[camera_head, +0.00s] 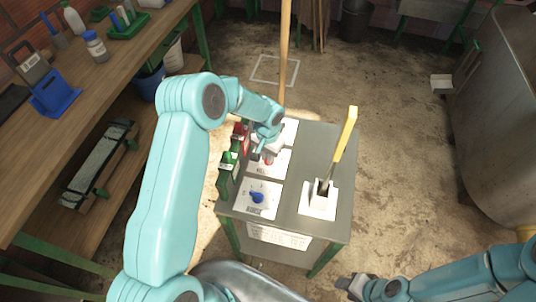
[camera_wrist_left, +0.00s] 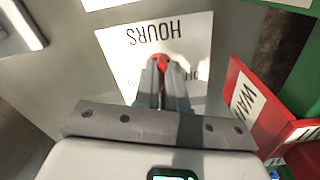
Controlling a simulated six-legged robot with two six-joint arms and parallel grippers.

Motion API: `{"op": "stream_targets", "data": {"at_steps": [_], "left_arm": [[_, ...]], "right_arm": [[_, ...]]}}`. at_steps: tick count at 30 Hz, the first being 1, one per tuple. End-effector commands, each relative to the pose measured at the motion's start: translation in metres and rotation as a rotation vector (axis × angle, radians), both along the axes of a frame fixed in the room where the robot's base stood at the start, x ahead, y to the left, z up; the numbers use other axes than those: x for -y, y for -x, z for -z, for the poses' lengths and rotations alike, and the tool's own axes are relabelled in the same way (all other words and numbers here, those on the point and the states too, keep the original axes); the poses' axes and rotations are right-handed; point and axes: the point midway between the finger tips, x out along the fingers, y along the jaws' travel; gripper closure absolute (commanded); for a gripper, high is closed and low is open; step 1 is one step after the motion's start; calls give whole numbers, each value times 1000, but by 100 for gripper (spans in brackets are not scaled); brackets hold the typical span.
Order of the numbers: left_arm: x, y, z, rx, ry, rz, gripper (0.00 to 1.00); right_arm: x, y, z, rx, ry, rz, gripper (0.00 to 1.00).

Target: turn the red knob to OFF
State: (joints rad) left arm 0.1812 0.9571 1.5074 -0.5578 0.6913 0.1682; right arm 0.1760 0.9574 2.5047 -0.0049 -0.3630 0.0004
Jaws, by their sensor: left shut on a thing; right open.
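The red knob (camera_head: 268,161) sits on a white plate on the grey panel top, partly hidden by my left gripper (camera_head: 266,153). In the left wrist view the red knob (camera_wrist_left: 160,60) shows between the tips of my left gripper (camera_wrist_left: 163,72), which is shut on it. The white plate (camera_wrist_left: 190,35) reads HOURS, upside down; other lettering beside the fingers is partly covered, so the knob's setting cannot be read. My right gripper (camera_head: 352,284) is open and empty at the bottom, away from the panel.
A blue knob (camera_head: 257,197) lies nearer on the grey panel (camera_head: 325,135). A yellow-handled lever (camera_head: 344,142) stands at its right. Green and red blocks (camera_head: 227,165) line its left edge. A workbench (camera_head: 100,75) is left, a large metal tank (camera_head: 500,130) right.

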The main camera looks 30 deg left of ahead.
Motion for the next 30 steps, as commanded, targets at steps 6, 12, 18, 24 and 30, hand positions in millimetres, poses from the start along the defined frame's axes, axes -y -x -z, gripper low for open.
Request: {"op": "stream_targets", "data": {"at_steps": [6,12,18,24,30], "left_arm": [[0,-1,3,2,0,-58,100],[1,-1,6,4,-1,-190,100],[1,-2,6,6,0,-373,100],[3,-2,5,6,1,-565,100],[3,-3,4,7,2,-755,100]], "right_arm": [[0,0,14,0,0,0,57],[0,0,39,0,0,0,57],[0,0,68,0,0,0,57],[0,0,91,0,0,0,57],[0,0,111,0,0,0,57]]}}
